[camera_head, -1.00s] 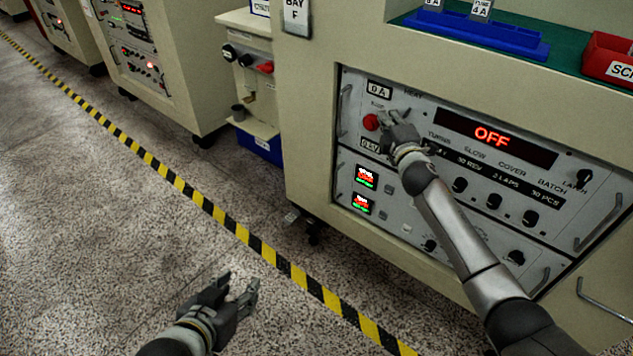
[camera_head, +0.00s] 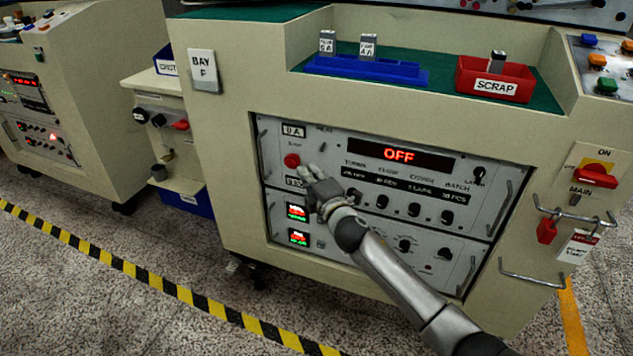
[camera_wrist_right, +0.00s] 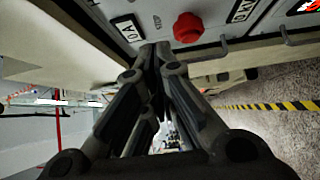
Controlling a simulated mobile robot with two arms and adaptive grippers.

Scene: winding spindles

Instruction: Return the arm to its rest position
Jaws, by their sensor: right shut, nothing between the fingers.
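My right gripper (camera_head: 314,180) is in front of the grey control panel (camera_head: 390,226) of the bay F machine. It is shut and empty, close to the red round button (camera_head: 292,160), just below and to the right of it. In the right wrist view the shut fingers (camera_wrist_right: 155,50) point at the panel, with the red button (camera_wrist_right: 188,28) beside the tips and a visible gap between. The display (camera_head: 398,155) reads OFF in red. My left gripper is out of view.
Above the panel is a green-topped shelf with a blue rack (camera_head: 366,69) and a red SCRAP bin (camera_head: 495,78). A red-handled main switch (camera_head: 596,176) is on the right, with a red padlock (camera_head: 546,230) below. Black-yellow tape (camera_head: 150,279) crosses the open floor.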

